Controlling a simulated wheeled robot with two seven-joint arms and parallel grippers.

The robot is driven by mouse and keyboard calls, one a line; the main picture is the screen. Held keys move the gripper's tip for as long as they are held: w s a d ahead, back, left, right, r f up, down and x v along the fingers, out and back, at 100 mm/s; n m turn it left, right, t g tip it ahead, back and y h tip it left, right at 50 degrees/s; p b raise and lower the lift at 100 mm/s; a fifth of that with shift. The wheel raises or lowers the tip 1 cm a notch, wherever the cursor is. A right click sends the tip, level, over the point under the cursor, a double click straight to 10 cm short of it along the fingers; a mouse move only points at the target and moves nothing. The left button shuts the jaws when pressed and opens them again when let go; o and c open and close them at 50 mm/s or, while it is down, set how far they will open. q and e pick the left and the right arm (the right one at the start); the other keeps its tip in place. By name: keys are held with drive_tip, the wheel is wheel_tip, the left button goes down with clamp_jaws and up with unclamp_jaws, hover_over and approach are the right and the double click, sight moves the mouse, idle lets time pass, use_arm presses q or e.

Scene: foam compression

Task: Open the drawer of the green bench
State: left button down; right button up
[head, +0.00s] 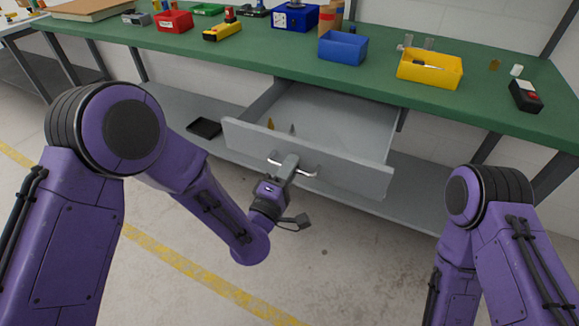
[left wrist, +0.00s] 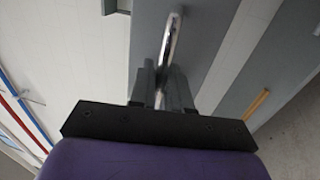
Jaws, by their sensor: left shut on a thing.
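The green bench (head: 270,57) runs across the head view. Its grey drawer (head: 345,170) stands pulled out beneath the top, with its inside showing. A silver bar handle (head: 309,172) is on the drawer front. My left gripper (head: 283,168) is shut on the handle near its middle. In the left wrist view the handle (left wrist: 171,42) passes between the two fingers of the left gripper (left wrist: 161,85), against the grey drawer front (left wrist: 200,30). My right arm shows at the right of the head view, but its gripper is out of view.
A small pointed item (head: 270,124) lies in the drawer. The bench top holds a blue bin (head: 343,48), a yellow bin (head: 430,69) and a dark meter (head: 525,96). A lower shelf (head: 420,195) lies under the drawer. The floor before it is clear, with a yellow line.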

use_arm(q)
drive_tip(key=c, duration=1.3)
unclamp_jaws()
drive_tip(key=shift+c, duration=0.2)
drive_tip(key=b+v, duration=0.3)
drive_tip(key=v, duration=0.7)
drive_tip(key=shift+s, duration=0.3)
